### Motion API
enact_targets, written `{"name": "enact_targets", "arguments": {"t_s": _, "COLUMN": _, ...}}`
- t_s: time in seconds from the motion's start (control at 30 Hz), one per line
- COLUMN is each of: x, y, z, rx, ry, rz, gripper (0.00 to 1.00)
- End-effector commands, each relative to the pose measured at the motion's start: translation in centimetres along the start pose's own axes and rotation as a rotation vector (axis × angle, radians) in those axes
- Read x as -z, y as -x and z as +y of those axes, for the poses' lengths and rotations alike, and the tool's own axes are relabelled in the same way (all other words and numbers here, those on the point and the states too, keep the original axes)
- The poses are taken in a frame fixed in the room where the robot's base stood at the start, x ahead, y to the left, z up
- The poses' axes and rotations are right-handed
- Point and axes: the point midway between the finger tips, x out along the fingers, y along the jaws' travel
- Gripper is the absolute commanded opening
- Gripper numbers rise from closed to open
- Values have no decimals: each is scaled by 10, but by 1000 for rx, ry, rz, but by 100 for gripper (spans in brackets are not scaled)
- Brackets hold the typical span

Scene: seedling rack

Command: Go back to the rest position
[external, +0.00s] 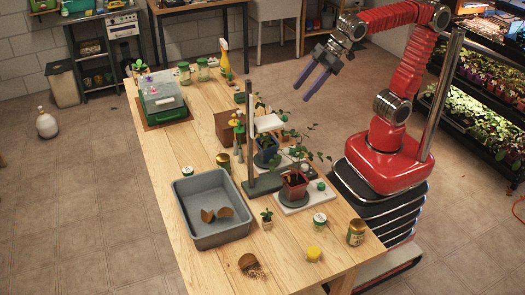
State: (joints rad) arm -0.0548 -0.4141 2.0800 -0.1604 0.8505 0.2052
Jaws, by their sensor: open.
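My gripper (310,84) is in the upper middle of the external view, at the end of my red arm. It is raised above the far right side of the wooden table and points down to the left. Its two purple fingers are apart, with nothing between them. Below it stand potted plants: one in a blue pot (266,157) and one in a red pot (295,187). My gripper appears clear of both plants.
A grey tub (205,233) with broken brown pot pieces stands on the wooden table (168,160). A dark upright post (249,130) rises beside the plants. A green box (163,101), a yellow spray bottle (225,62) and several jars stand around. Plant shelves (490,110) stand at right.

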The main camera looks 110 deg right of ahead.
Motion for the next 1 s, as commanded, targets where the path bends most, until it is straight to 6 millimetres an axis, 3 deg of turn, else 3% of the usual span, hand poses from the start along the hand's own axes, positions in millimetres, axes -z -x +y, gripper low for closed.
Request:
{"name": "enact_targets", "arguments": {"t_s": 0.03, "x": -19, "y": 2, "z": 2, "rx": 6, "ry": 4, "rz": -14, "gripper": 54}}
{"name": "enact_targets", "arguments": {"t_s": 0.3, "x": -117, "y": 3, "z": 5, "rx": 46, "ry": 37, "rz": -91, "gripper": 54}}
{"name": "enact_targets", "arguments": {"t_s": 0.5, "x": -174, "y": -2, "z": 4, "rx": 76, "ry": 55, "rz": -134, "gripper": 54}}
{"name": "enact_targets", "arguments": {"t_s": 0.67, "x": -190, "y": -4, "z": 3, "rx": 84, "ry": 61, "rz": -147, "gripper": 54}}
{"name": "enact_targets", "arguments": {"t_s": 1.0, "x": -190, "y": -4, "z": 3, "rx": 84, "ry": 61, "rz": -147, "gripper": 54}}
